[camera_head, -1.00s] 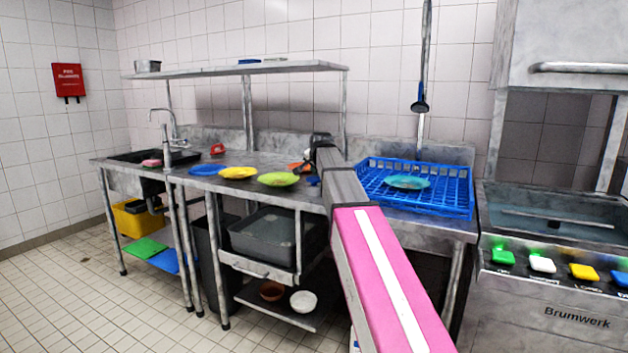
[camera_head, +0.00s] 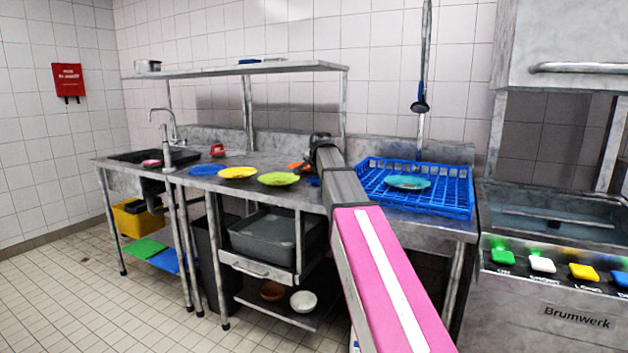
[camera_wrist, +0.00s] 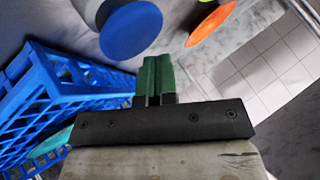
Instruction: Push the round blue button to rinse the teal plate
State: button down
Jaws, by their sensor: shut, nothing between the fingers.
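The round blue button (camera_wrist: 131,28) is large at the top of the wrist view. In the head view a small blue patch (camera_head: 313,181) shows beside my arm; I cannot tell if it is the same button. My gripper (camera_wrist: 155,62) has green fingers pressed together, empty. Its tips appear just below the blue button in the wrist view; I cannot tell whether they touch. In the head view my arm hides the gripper. The teal plate (camera_head: 407,182) lies in the blue rack (camera_head: 455,205), and an edge of it shows in the wrist view (camera_wrist: 48,150).
A round orange-red thing (camera_wrist: 212,20) is right of the blue button. The blue rack's wall (camera_wrist: 75,78) is close left of my gripper. A yellow plate (camera_head: 238,173) and a lime plate (camera_head: 278,179) lie on the counter. A spray head (camera_head: 419,106) hangs above the rack.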

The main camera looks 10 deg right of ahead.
aim_at(315, 178)
jog(key=shift+f, duration=0.1)
dwell(0.3)
jog(key=shift+f, duration=0.3)
jog(key=shift+f, duration=0.8)
dwell(1.0)
jog(key=shift+r, duration=1.2)
jog(key=shift+r, duration=0.1)
jog(key=shift+r, duration=2.45)
jog(key=shift+s, duration=0.1)
